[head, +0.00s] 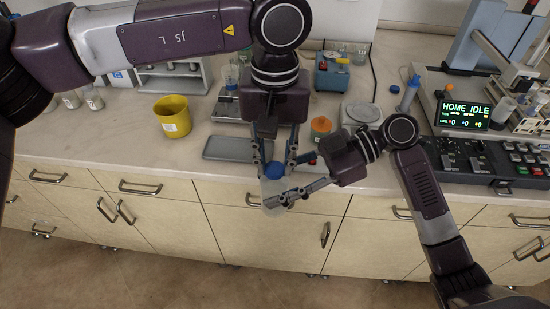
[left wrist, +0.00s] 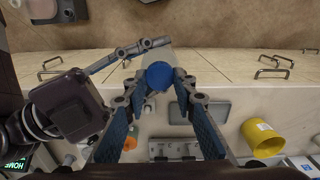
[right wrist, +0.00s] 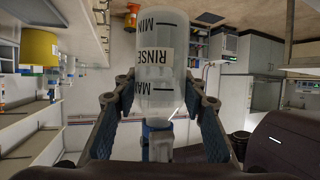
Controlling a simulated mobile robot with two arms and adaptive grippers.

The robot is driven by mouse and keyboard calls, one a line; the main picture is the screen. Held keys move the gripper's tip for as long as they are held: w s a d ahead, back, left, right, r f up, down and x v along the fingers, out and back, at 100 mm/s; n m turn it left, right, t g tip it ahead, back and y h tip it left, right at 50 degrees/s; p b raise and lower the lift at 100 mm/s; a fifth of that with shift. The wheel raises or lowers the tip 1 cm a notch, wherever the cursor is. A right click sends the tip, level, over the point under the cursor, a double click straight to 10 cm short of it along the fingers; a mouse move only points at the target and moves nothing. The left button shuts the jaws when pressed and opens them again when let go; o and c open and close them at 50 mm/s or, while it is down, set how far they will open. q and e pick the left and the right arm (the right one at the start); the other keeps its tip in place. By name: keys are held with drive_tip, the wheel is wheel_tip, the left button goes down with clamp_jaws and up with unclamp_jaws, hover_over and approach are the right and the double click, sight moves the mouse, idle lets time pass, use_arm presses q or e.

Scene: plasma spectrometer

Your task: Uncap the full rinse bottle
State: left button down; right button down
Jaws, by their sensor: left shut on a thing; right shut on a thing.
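The rinse bottle (right wrist: 162,62) is translucent with a RINSE label and MIN and MAX marks. It is held in the air in front of the counter; in the head view (head: 273,190) it is partly hidden by fingers. My right gripper (head: 272,200) is shut around its body from the right. The blue cap (left wrist: 158,76) is at the bottle's top, also visible in the head view (head: 275,170). My left gripper (head: 274,163) reaches down from above, its fingers shut on the cap. I cannot tell whether the cap is loosened, nor the liquid level.
A grey tray (head: 238,149) lies near the counter's front edge, with a yellow container (head: 173,117) to its left. An orange-topped bottle (head: 320,127) stands behind my right gripper. The spectrometer's display (head: 466,115) and keypad are at right. Drawers (head: 240,195) lie below the counter.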

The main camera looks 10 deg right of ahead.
use_arm(q)
drive_tip(key=n, duration=0.5)
drive_tip(key=shift+s+d+r, duration=0.1)
drive_tip(key=shift+d, duration=0.15)
drive_tip(key=n, duration=0.4)
drive_tip(key=shift+a+n, duration=0.1)
drive_tip(key=shift+n, duration=0.3)
drive_tip(key=n, duration=0.4)
drive_tip(key=shift+n, duration=0.4)
drive_tip(key=n, duration=0.4)
drive_tip(key=shift+a+n, duration=0.15)
drive_tip(key=shift+n, duration=0.25)
drive_tip(key=n, duration=0.5)
drive_tip(key=shift+a, duration=0.1)
drive_tip(key=n, duration=0.4)
drive_tip(key=shift+r+n, duration=0.1)
drive_tip(key=shift+n, duration=0.3)
drive_tip(key=n, duration=0.4)
drive_tip(key=shift+a+n, duration=0.1)
drive_tip(key=shift+n, duration=0.2)
drive_tip(key=n, duration=0.4)
drive_tip(key=shift+r, duration=0.2)
